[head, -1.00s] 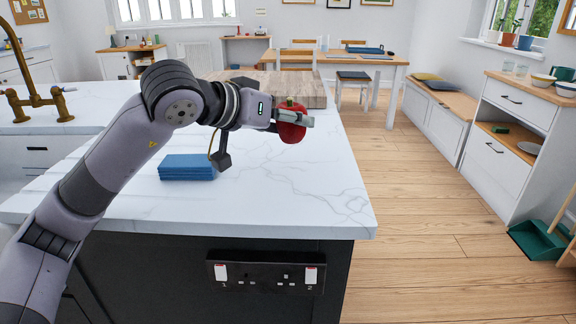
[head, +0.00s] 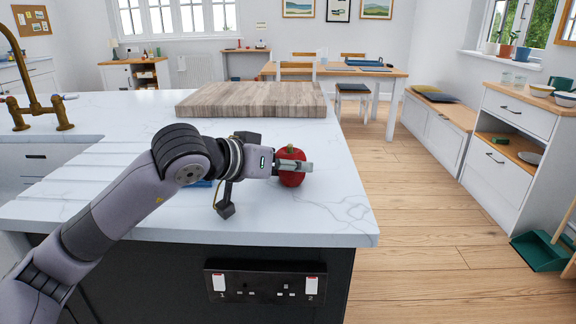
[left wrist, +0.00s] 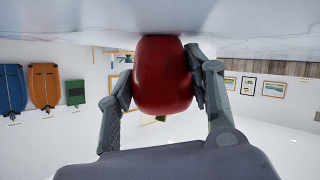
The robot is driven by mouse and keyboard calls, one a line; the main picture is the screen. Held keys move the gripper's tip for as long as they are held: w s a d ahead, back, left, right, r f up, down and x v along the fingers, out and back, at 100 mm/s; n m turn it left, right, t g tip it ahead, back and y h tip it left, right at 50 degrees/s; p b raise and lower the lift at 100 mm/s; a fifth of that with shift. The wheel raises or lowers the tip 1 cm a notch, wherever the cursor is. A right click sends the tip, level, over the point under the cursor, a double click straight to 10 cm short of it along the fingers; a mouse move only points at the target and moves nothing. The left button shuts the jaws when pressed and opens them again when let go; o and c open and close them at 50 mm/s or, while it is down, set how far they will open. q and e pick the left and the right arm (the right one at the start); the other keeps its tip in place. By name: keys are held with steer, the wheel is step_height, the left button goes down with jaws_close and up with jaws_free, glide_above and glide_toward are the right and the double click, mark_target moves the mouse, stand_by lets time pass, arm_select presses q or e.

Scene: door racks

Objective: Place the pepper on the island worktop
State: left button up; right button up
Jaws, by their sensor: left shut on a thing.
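The red pepper (head: 292,178) is at the right part of the white island worktop (head: 310,215), in the head view. My left gripper (head: 296,165) is shut on it, with a finger across its upper part. In the left wrist view the pepper (left wrist: 163,78) sits between the two fingers, its stem pointing down in that picture. Its base is at or very close to the pale worktop surface (left wrist: 240,45); I cannot tell for sure whether it touches. My right gripper is in neither view.
A wooden chopping board (head: 255,98) lies behind the arm. A blue item (head: 203,184) is mostly hidden behind the arm. A brass tap (head: 38,95) stands at the left by the sink. The worktop right of the pepper is clear up to its edge.

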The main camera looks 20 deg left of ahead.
arm_select(q)
steer(key=o, duration=1.3)
steer(key=shift+c, duration=0.2)
steer(key=shift+r, duration=0.1)
steer(key=v, duration=1.2)
